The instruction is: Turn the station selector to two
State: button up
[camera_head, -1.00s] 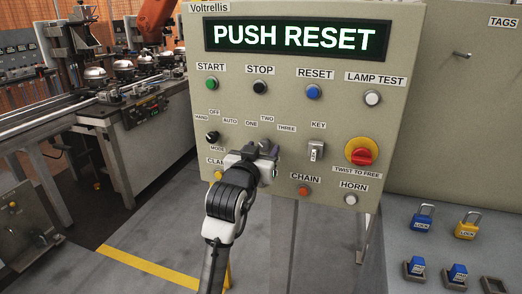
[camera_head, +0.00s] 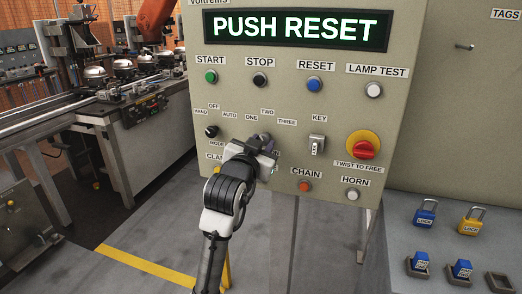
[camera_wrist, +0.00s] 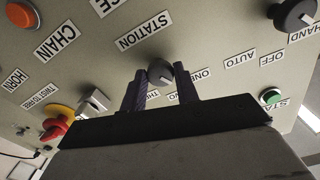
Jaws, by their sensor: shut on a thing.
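The station selector (camera_wrist: 159,72) is a dark round knob on the beige panel, under the STATION label in the wrist view. My gripper (camera_wrist: 161,88) has its two dark ribbed fingers on either side of the knob, shut on it. In the head view my gripper (camera_head: 264,147) is at the panel just below the ONE, TWO and THREE labels and hides most of the knob. The position the knob points to cannot be made out clearly. The display (camera_head: 297,27) reads PUSH RESET.
Close by are the mode knob (camera_head: 211,131), the key switch (camera_head: 317,145), the orange CHAIN button (camera_head: 305,186) and the red emergency stop (camera_head: 366,148) on yellow. The blue RESET button (camera_head: 314,83) is above. Padlocks (camera_head: 425,212) lie on the right ledge.

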jog(key=m+b, duration=0.3)
jog(key=m, duration=0.2)
jog(key=shift+m+b, duration=0.3)
dwell(0.5)
jog(key=o, duration=1)
jog(key=shift+c, duration=0.2)
jog(key=b+v, duration=0.2)
jog(key=v, duration=1.1)
jog(key=shift+s, duration=0.35)
jog(key=shift+a+r, duration=0.15)
jog(key=shift+a, duration=0.05)
